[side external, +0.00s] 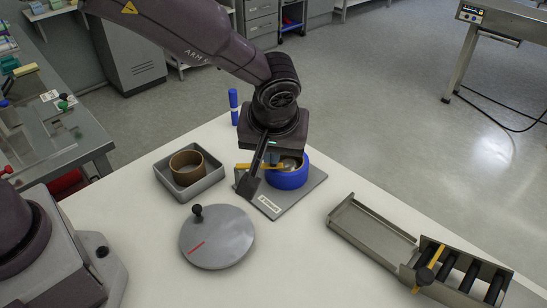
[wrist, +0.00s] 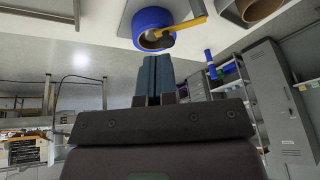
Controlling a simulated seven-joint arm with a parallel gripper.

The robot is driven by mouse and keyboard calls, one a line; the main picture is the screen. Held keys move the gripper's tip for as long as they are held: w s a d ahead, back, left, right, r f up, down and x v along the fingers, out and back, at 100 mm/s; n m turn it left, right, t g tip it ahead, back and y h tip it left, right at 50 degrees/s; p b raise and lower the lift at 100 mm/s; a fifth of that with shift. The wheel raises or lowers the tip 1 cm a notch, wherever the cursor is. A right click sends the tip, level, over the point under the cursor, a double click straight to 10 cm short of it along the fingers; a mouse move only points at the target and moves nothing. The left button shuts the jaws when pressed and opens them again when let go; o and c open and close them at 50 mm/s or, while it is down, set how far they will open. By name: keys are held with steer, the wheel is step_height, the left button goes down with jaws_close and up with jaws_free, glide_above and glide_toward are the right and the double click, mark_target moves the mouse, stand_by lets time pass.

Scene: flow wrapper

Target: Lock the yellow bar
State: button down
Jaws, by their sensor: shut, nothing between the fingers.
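A yellow bar (side external: 246,166) lies across the top of a blue round housing (side external: 290,176). One end of the bar reaches out past the housing's rim. In the wrist view the yellow bar (wrist: 188,26) runs from the middle of the blue housing (wrist: 146,22) out to the right. A gap shows between tips and bar.
The housing stands on a grey plate (side external: 301,193). A grey tray with a brown ring (side external: 187,167), a round grey lid (side external: 217,238) with a black knob, and a blue marker-like cylinder (side external: 233,107) stand nearby. A roller conveyor (side external: 370,238) with another yellow bar (side external: 436,257) is at right.

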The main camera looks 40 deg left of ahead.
steer(key=w+a+f+n, duration=0.1)
steer(key=w+a+f, duration=0.4)
steer(key=f, duration=0.4)
steer(key=shift+w+a+n, duration=0.15)
steer(key=shift+w+n, duration=0.15)
steer(key=shift+w, duration=0.05)
steer(key=w+n, duration=0.1)
steer(key=w+a+n, duration=0.1)
steer(key=n, duration=0.1)
steer(key=shift+g, duration=0.4)
steer(key=shift+s, duration=0.15)
